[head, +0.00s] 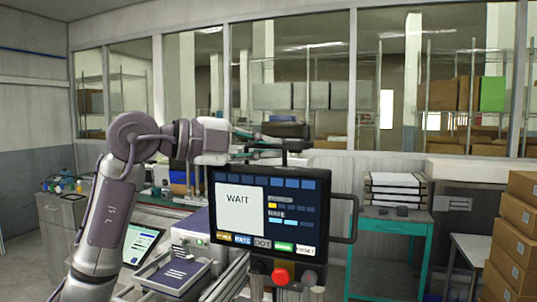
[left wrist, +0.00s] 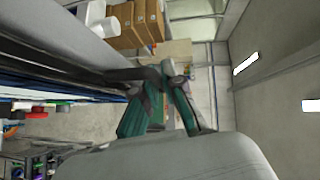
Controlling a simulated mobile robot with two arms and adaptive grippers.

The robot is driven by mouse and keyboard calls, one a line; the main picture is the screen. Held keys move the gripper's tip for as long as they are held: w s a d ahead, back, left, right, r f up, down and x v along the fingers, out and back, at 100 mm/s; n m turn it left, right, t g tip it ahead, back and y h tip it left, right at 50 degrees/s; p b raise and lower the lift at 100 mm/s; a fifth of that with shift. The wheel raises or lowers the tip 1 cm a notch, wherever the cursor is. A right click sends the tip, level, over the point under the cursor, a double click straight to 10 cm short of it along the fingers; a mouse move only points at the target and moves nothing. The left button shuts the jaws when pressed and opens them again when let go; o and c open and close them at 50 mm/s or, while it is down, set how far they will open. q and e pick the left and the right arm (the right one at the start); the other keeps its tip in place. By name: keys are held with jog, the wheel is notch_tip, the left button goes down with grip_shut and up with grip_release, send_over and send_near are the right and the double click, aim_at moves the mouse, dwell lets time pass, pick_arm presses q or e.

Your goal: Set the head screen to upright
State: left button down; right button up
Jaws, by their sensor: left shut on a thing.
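The head screen (head: 268,214) stands in the middle of the head view, showing "WAIT" and a row of coloured keys along its bottom. It looks close to upright, but its exact tilt is hard to tell. A red button (head: 281,276) sits below it. My left gripper (head: 284,146) reaches in from the left to the screen's top edge. It is shut on the dark top handle (head: 295,151). The left wrist view shows its teal fingers (left wrist: 165,75) at a dark bar, with the tips partly hidden. My right gripper is in neither view.
A tablet (head: 140,244) and a grey box (head: 192,236) are on the bench left of the screen. A teal table (head: 396,224) with stacked trays stands behind to the right. Cardboard boxes (head: 515,235) are piled at the right edge. Floor shows between the table and boxes.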

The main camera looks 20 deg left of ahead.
pick_arm(q)
jog(key=c, duration=1.5)
grip_release()
jog(key=shift+c, duration=0.2)
jog(key=shift+a, duration=0.1)
jog(key=v, duration=1.2)
jog(key=shift+w, duration=0.1)
